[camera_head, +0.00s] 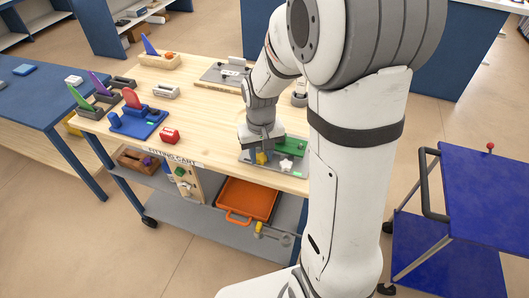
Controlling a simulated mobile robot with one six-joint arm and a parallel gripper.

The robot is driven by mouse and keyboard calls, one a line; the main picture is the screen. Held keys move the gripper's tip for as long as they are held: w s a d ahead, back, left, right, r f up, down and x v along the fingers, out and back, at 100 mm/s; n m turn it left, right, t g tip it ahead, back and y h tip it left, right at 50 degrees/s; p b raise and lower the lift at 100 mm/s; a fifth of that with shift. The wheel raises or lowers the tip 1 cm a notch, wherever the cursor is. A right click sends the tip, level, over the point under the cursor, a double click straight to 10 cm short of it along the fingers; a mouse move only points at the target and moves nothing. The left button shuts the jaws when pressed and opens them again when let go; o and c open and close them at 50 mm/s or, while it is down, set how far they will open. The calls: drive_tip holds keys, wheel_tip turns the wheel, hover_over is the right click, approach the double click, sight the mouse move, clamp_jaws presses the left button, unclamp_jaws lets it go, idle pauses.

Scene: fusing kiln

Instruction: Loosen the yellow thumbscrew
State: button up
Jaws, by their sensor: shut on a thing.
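The yellow thumbscrew (261,158) shows as a small yellow piece on a grey plate (292,171) at the front right of the wooden cart top. My gripper (262,150) points down over it and is shut on it. The fingers hide most of the thumbscrew, so its turn angle cannot be seen. A green block (291,146) and a white star-shaped knob (286,165) sit on the same plate, just right of my gripper.
Another grey plate (222,75) lies behind. An orange tray (246,199) is on the shelf below. A blue trolley (485,190) stands to the right.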

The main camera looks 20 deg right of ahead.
sight(262, 158)
drive_tip(key=o, duration=0.7)
drive_tip(key=shift+s+f, duration=0.1)
drive_tip(key=shift+s, duration=0.15)
drive_tip(key=shift+w, duration=0.1)
drive_tip(key=shift+r, duration=0.45)
wheel_tip(262, 158, up, 7)
drive_tip(key=shift+p, duration=0.3)
